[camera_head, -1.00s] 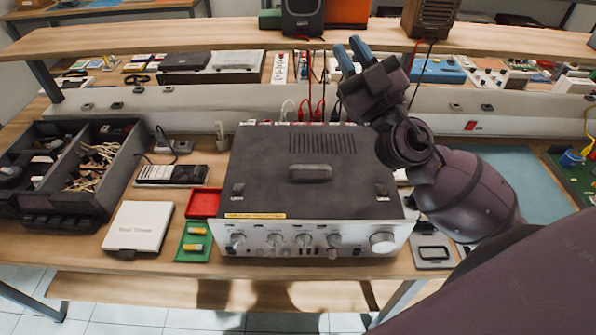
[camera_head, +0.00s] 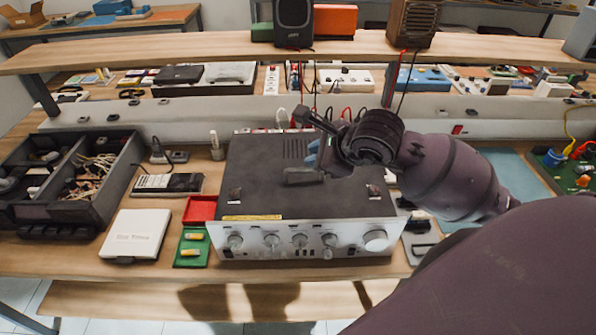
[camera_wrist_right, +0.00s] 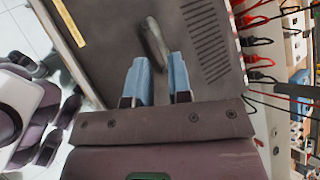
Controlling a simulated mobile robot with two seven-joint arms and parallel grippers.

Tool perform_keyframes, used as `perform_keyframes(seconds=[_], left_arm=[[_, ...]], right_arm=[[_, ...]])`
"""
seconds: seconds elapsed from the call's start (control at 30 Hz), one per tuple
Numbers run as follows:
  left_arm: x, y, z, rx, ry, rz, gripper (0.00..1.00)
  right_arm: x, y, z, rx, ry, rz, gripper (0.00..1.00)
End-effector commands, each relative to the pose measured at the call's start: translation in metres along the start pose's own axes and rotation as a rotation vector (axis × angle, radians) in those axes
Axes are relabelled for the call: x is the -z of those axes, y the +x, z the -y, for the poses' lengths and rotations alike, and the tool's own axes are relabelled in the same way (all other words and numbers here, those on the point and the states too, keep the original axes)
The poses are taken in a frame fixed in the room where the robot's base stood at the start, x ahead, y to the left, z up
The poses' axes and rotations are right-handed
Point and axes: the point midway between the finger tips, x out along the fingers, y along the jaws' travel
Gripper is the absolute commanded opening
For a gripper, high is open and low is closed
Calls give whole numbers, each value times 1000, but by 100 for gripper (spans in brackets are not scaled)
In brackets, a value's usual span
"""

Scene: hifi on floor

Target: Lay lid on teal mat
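The lid (camera_head: 260,186) is the dark top cover of the silver-fronted hifi amplifier (camera_head: 305,243), with a raised handle (camera_head: 300,176) at its middle. It sits on the amplifier. My right gripper (camera_head: 312,156) is over the lid, close to the handle. The teal mat (camera_head: 515,172) lies on the bench at right, partly hidden by my right arm. My left gripper is not in view.
A divided black bin (camera_head: 115,195), a white box (camera_head: 135,235), a red tray (camera_head: 200,209) and a green tray with batteries (camera_head: 191,248) stand left of the amplifier. Red and black cables (camera_wrist_right: 262,58) rise behind it. A green board (camera_head: 566,178) is at far right.

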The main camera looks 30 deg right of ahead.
Motion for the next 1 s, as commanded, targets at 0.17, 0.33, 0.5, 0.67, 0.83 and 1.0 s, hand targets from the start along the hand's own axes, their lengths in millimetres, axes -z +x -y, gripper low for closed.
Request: perform_keyframes(seconds=[0.17, 0.33, 0.5, 0.67, 0.83, 1.0], left_arm=[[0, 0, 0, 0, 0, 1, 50], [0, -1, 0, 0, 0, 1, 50], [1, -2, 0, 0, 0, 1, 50], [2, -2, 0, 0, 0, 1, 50], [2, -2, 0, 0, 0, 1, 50], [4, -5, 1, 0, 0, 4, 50]], right_arm=[[23, -2, 0, -15, -211, -144, 19], [25, 2, 0, -25, -278, -149, 19], [27, 24, -1, -27, -279, -147, 19], [30, 44, -1, -26, -278, -146, 19], [31, 54, -1, -25, -279, -147, 19], [30, 70, -3, -27, -277, -146, 19]])
